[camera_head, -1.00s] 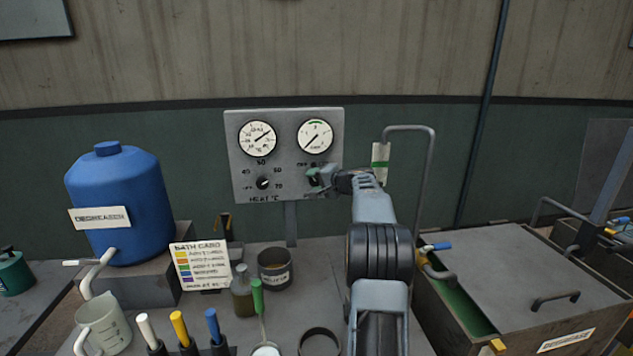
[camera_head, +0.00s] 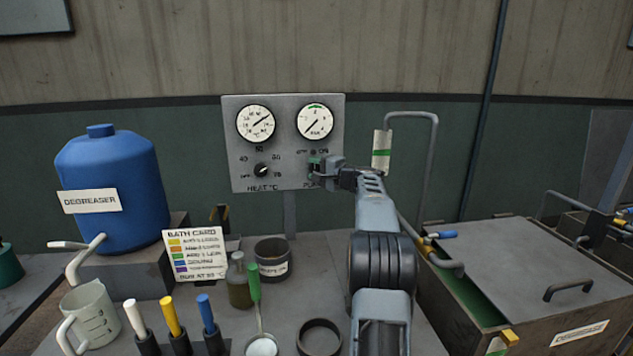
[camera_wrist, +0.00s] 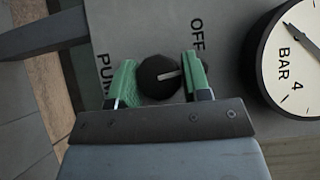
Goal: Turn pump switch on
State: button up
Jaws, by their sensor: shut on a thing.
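The pump switch is a round black knob (camera_wrist: 160,77) with a white pointer line, on a grey panel (camera_head: 238,180). My gripper (camera_head: 317,168) is at the panel's lower right and hides most of the switch in the head view. In the wrist view my gripper (camera_wrist: 160,82) has its green finger pads on either side of the knob and is shut on it. The panel appears turned on its side there. The pointer line points roughly to the panel's top, leaning slightly toward the OFF label (camera_wrist: 197,35). The ON label is hidden in the wrist view.
Two gauges (camera_head: 256,123) (camera_head: 314,121) sit above a heat knob (camera_head: 262,170) on the panel. A blue degreaser tank (camera_head: 110,170), bath card (camera_head: 195,256) and jug (camera_head: 88,315) are left; a lidded bath (camera_head: 530,265) is right.

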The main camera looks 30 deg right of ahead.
jog(key=m+t+b, duration=0.1)
jog(key=m+b, duration=0.1)
jog(key=b, duration=0.1)
jog(key=f+m+t+b, duration=0.1)
jog(key=m+t+b, duration=0.1)
jog(key=b, duration=0.2)
jog(key=m+t+h+b, duration=0.1)
jog(key=m+t+b, duration=0.1)
jog(key=m, duration=0.1)
jog(key=shift+r+b, duration=0.2)
jog(key=shift+b, duration=0.15)
jog(key=shift+r+m, duration=0.15)
jog(key=shift+m, duration=0.15)
jog(key=o, duration=0.9)
jog(key=b+v, duration=0.3)
jog(key=v, duration=1)
jog(key=shift+s+a+f, duration=0.1)
jog(key=shift+s+f, duration=0.2)
